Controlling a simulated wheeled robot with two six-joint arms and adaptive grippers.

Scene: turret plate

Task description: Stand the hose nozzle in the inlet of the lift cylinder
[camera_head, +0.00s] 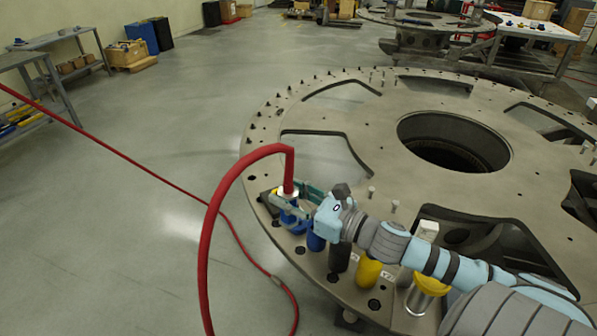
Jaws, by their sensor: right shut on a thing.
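The hose nozzle (288,192) is a light metal collar at the end of a red hose (206,240), which arches up from the bottom of the view and drops straight down. My right gripper (290,201) is shut on the nozzle, which hangs upright over the near left rim of the plate. A blue fitting (292,221) shows just under the fingers. I cannot tell whether it is the lift cylinder's inlet, or whether the nozzle touches it or sits in it, as the fingers hide the join. My left gripper is not in view.
The large round turret plate (373,137) has cut-outs, rim bolts and a central hole. Blue, black (339,257) and yellow (368,270) cylinders stand in a row beneath my right arm. A metal part with a yellow collar (424,290) stands further right. The floor at left is mostly clear.

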